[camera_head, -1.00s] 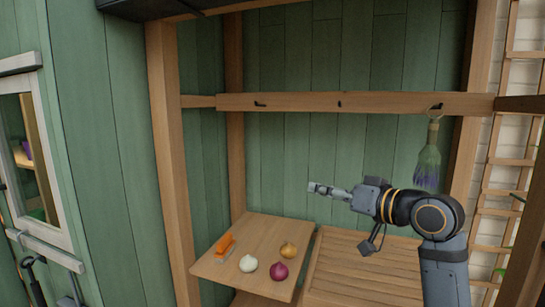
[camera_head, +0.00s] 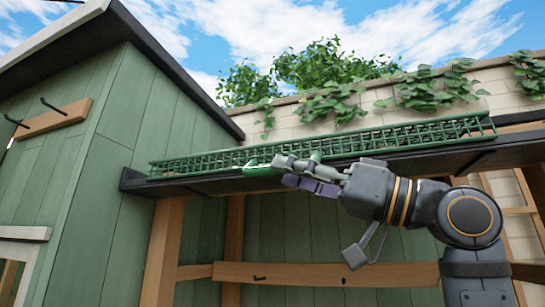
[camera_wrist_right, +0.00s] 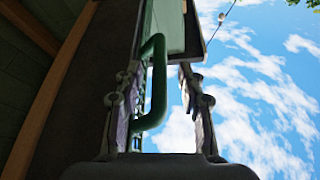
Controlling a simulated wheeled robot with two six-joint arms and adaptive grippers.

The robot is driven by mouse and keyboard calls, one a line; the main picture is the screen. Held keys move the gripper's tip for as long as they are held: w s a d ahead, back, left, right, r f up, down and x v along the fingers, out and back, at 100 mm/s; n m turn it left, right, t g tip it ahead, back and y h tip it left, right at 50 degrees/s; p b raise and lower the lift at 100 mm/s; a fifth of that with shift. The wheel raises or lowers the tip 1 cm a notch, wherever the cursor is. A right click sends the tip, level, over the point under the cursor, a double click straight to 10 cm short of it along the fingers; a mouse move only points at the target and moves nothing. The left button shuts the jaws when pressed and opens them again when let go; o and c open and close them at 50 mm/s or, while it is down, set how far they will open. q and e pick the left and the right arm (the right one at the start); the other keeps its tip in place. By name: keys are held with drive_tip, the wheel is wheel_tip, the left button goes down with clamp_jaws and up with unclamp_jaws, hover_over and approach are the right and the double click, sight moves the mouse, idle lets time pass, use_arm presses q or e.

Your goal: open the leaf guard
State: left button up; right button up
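The leaf guard (camera_head: 400,136) is a long green mesh strip lying along the dark gutter at the roof edge. Its green handle (camera_head: 262,170) is at the front edge, partly covered by my right gripper (camera_head: 284,174). In the right wrist view the bent green handle (camera_wrist_right: 157,85) shows between the two fingers of my right gripper (camera_wrist_right: 162,80). The fingers are apart, with a gap visible to the right of the handle; I cannot tell whether the left finger touches it. My left gripper is in neither view.
The dark gutter (camera_head: 215,186) runs under the guard, beside the green shed wall (camera_head: 150,110). Ivy (camera_head: 440,90) hangs over the pale brick wall behind. A wooden rail (camera_head: 330,274) with hooks is below. Open sky is above.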

drive_tip(key=p+x, duration=0.1)
drive_tip(key=x, duration=0.2)
drive_tip(key=shift+a+r, duration=0.15)
drive_tip(key=shift+r, duration=0.05)
drive_tip(key=shift+w+a, duration=0.3)
drive_tip(key=shift+a, duration=0.05)
clamp_jaws()
